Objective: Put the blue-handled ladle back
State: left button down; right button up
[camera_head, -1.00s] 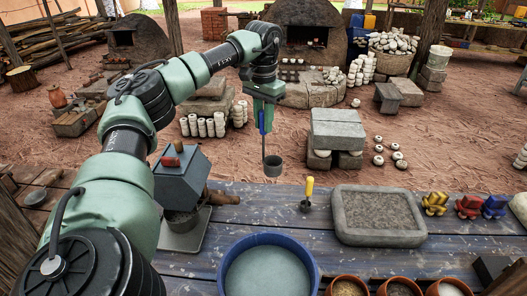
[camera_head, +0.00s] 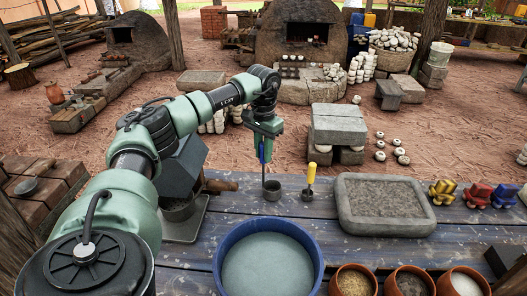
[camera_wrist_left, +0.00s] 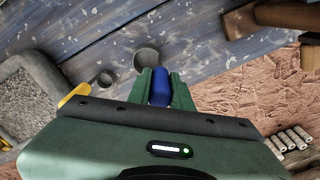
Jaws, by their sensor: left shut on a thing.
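My left gripper (camera_head: 264,134) points down and is shut on the blue handle of the ladle (camera_head: 262,153). The ladle hangs upright, its grey cup (camera_head: 272,190) low over the far edge of the blue plank table. I cannot tell whether the cup touches the table. In the left wrist view the blue handle (camera_wrist_left: 160,88) sits between the green fingers, with the cup beyond it. A yellow-handled ladle (camera_head: 311,173) stands upright just right of it; its yellow handle also shows in the left wrist view (camera_wrist_left: 74,96). My right gripper is not in view.
A blue basin (camera_head: 222,262) of greyish liquid stands in front of the ladles. A stone tray (camera_head: 345,222) lies to the right. Clay pots (camera_head: 354,269) line the near edge. A grey box-like device (camera_head: 181,165) stands left. Stone blocks (camera_head: 339,124) are beyond the table.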

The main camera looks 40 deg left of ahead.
pick_arm(q)
jog(key=shift+f, duration=0.2)
jog(key=c, duration=1.3)
grip_release()
